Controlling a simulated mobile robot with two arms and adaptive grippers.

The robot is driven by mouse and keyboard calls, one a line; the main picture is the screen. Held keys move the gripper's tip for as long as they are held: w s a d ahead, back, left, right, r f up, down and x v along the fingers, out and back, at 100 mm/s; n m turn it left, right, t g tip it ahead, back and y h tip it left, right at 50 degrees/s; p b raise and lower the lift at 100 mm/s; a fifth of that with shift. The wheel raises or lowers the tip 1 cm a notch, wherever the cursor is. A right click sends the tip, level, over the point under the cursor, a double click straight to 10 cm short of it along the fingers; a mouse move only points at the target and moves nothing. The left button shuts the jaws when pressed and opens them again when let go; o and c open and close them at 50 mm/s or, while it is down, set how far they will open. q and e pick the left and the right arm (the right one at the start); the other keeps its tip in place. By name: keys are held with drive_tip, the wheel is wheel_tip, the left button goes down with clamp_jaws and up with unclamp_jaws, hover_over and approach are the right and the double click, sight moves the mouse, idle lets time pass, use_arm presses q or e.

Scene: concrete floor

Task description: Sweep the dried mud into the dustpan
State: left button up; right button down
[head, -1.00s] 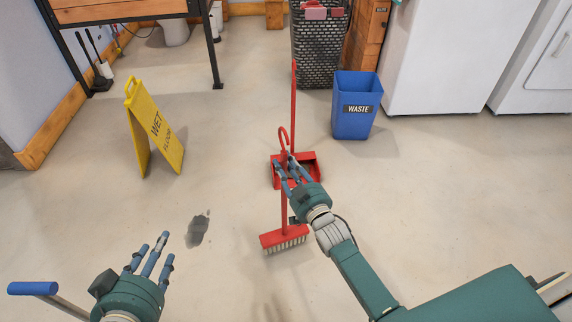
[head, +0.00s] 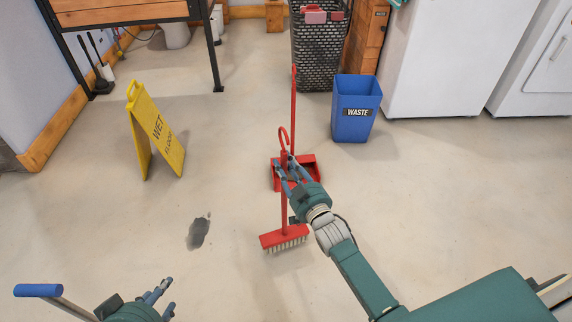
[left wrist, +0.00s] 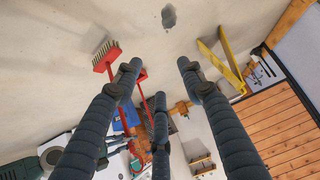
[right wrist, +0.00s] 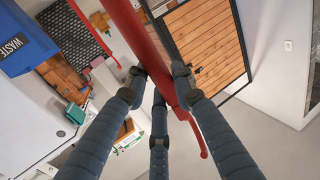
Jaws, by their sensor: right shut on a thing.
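A dark grey patch of dried mud (head: 199,233) lies on the floor left of the broom; it also shows at the top of the left wrist view (left wrist: 168,16). My right gripper (head: 286,172) is shut on the red handle of the broom (head: 284,241), also seen in the right wrist view (right wrist: 150,50). The broom is roughly upright, its pale bristles at or near the floor. The red dustpan (head: 308,168) with a tall red handle stands behind my right gripper, which partly hides it. My left gripper (head: 168,294) is empty, fingers spread, low in the head view.
A yellow wet floor sign (head: 157,130) stands at the left. A blue waste bin (head: 356,110) stands beyond the dustpan, near a dark basket (head: 318,50) and white appliances (head: 450,55). Floor around the mud is clear.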

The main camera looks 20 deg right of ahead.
drive_tip(key=shift+r+p, duration=0.55)
drive_tip(key=shift+r, duration=0.25)
use_arm(q)
drive_tip(key=s+a+f+g, duration=0.1)
drive_tip(key=s+g, duration=0.1)
drive_tip(key=s, duration=0.3)
drive_tip(key=s+a+f+g+y, duration=0.1)
drive_tip(key=s+a+f+g, duration=0.1)
drive_tip(key=s, duration=0.3)
drive_tip(key=shift+s+f+g+p, duration=0.15)
drive_tip(key=shift+s+g+p, duration=0.2)
drive_tip(key=shift+p, duration=0.1)
use_arm(e)
drive_tip(key=shift+r, duration=0.5)
